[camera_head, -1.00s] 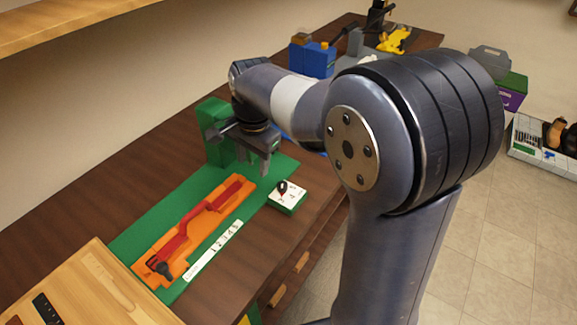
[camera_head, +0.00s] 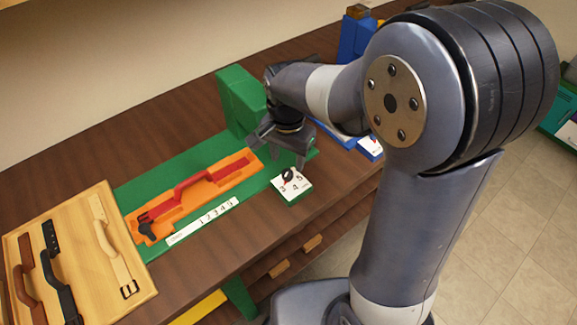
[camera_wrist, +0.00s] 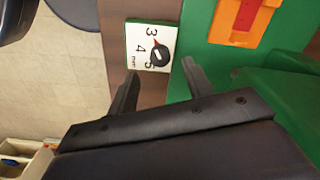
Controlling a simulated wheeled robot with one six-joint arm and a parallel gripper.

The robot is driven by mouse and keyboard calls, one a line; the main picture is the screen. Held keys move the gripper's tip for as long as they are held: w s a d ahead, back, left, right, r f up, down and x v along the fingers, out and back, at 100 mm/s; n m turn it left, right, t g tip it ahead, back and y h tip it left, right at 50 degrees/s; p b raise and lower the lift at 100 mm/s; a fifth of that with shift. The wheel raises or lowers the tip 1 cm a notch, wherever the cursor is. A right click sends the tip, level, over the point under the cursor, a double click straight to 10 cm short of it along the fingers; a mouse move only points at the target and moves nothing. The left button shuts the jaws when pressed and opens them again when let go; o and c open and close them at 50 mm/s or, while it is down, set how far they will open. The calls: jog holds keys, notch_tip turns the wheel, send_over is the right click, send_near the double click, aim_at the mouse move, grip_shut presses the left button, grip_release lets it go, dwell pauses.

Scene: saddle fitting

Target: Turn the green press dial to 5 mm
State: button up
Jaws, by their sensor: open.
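The press dial (camera_head: 294,190) is a small block with a green base and a white top marked 3, 4 and 5. It sits near the front edge of the green press base (camera_head: 185,180). Its round black knob (camera_wrist: 159,56) has a red-tipped pointer, which points nearest the 3 in the wrist view. My gripper (camera_head: 280,155) is open and empty, above and just behind the dial in the head view. In the wrist view, my gripper (camera_wrist: 160,66) has its fingertips on either side of the knob in the picture. I see no contact.
A red strap lies in an orange holder (camera_head: 150,228) on the press, beside a white scale strip (camera_head: 203,221). A green upright block (camera_head: 238,100) stands behind my gripper. A wooden board (camera_head: 75,285) with straps is at left. The brown table (camera_head: 200,268) is bare in front.

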aim_at(287, 172)
jog(key=shift+f, duration=2.4)
jog(key=c, duration=1)
